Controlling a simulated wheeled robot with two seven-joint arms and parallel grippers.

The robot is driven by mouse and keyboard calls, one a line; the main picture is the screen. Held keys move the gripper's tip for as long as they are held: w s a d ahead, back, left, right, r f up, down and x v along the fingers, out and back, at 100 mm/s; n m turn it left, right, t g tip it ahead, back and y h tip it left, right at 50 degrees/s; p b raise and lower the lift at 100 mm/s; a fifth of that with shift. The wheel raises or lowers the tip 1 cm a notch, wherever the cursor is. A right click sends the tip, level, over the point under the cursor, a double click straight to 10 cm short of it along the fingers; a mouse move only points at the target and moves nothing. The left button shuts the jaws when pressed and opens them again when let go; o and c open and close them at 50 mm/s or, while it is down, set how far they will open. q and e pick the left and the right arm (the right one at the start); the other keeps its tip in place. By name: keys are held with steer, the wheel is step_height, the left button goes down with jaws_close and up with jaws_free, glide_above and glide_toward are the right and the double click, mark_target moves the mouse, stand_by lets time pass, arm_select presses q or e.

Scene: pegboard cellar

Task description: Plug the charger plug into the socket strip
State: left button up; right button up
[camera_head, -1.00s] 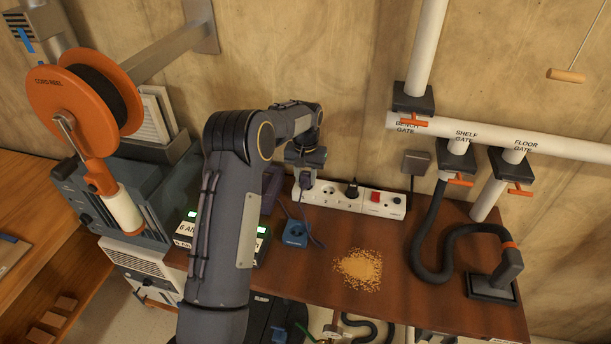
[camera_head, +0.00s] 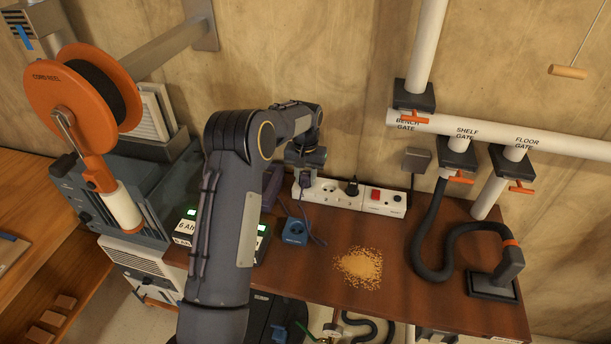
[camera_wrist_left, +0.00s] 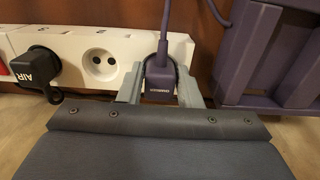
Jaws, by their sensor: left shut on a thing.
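The white socket strip (camera_head: 330,194) lies along the wall at the back of the brown bench. My left gripper (camera_head: 305,176) is at its left end, shut on the dark purple charger plug (camera_wrist_left: 159,82). In the left wrist view, the gripper (camera_wrist_left: 160,90) has one finger on each side of the plug, and its cord rises from it. The plug is at the end position of the strip (camera_wrist_left: 95,42), beside an empty round socket (camera_wrist_left: 101,66). Whether its pins are fully in is hidden. My right gripper is not in view.
A black plug marked AIR (camera_wrist_left: 37,66) occupies another socket. A purple rack-like object (camera_wrist_left: 275,55) stands close to the gripper. A blue charger block (camera_head: 295,231), a heap of yellow grains (camera_head: 360,267) and a black hose (camera_head: 437,245) are on the bench.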

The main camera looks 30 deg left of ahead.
arm_select(q)
steer(key=shift+f, duration=0.4)
stand_by(0.6)
stand_by(0.4)
steer(key=o, duration=1.6)
steer(key=shift+r, duration=0.1)
steer(key=shift+o, duration=0.2)
steer(key=shift+r, duration=0.1)
steer(key=shift+r+p, duration=2.1)
steer(key=shift+r, duration=1.35)
